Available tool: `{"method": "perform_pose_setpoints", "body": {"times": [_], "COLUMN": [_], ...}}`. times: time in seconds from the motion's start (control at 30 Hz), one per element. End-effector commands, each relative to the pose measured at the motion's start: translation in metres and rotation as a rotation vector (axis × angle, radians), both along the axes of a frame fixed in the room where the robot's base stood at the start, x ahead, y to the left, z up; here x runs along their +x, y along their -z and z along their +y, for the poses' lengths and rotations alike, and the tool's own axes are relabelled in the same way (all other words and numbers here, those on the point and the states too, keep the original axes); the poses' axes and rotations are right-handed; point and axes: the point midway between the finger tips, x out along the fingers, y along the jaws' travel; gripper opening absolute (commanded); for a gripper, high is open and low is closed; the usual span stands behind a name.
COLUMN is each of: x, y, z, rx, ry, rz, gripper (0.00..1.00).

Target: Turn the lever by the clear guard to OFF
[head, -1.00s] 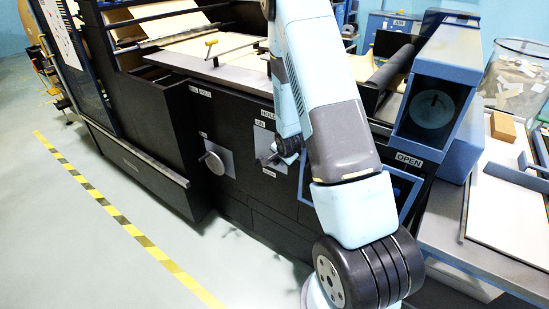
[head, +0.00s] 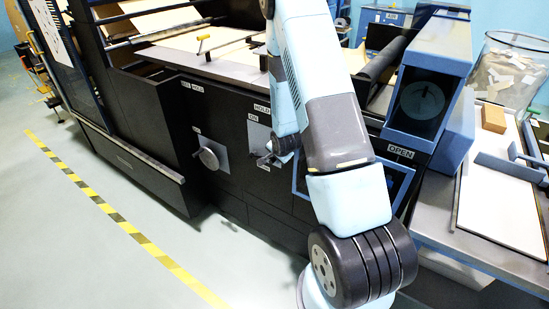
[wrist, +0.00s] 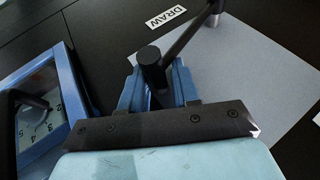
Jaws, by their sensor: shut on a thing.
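The lever is a dark bar with a round black knob (wrist: 152,58) at its end. It runs from the knob up and right to a pivot on a grey plate (wrist: 250,70) in the wrist view. My gripper (wrist: 157,85) is shut on the knob end, with blue fingers on either side. In the head view the grey plate (head: 256,138) carries an ON label (head: 251,118), and my arm hides part of the lever and gripper. A blue-framed clear pane (wrist: 42,110) stands left of my gripper in the wrist view, with a numbered dial behind it.
A second round handle (head: 209,158) is on another grey plate to the left. A blue housing (head: 430,75) and a bench (head: 440,235) are at the right. Open floor lies left of the machine.

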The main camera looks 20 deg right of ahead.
Motion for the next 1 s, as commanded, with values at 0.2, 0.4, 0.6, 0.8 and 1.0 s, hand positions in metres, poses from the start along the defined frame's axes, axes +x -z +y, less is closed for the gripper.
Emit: {"method": "perform_pose_setpoints", "body": {"times": [0.2,0.4,0.6,0.8,1.0], "x": [-0.012,-0.015,-0.027,-0.042,-0.056], "y": [0.012,0.006,-0.016,-0.043,-0.067], "z": [0.013,0.013,0.013,0.010,0.009], "rx": [0.008,0.008,0.007,0.004,0.004], "ry": [-0.023,-0.024,-0.020,-0.012,-0.005], "rz": [0.038,0.036,0.028,0.016,0.008], "gripper": [0.45,0.47,0.47,0.47,0.47]}}
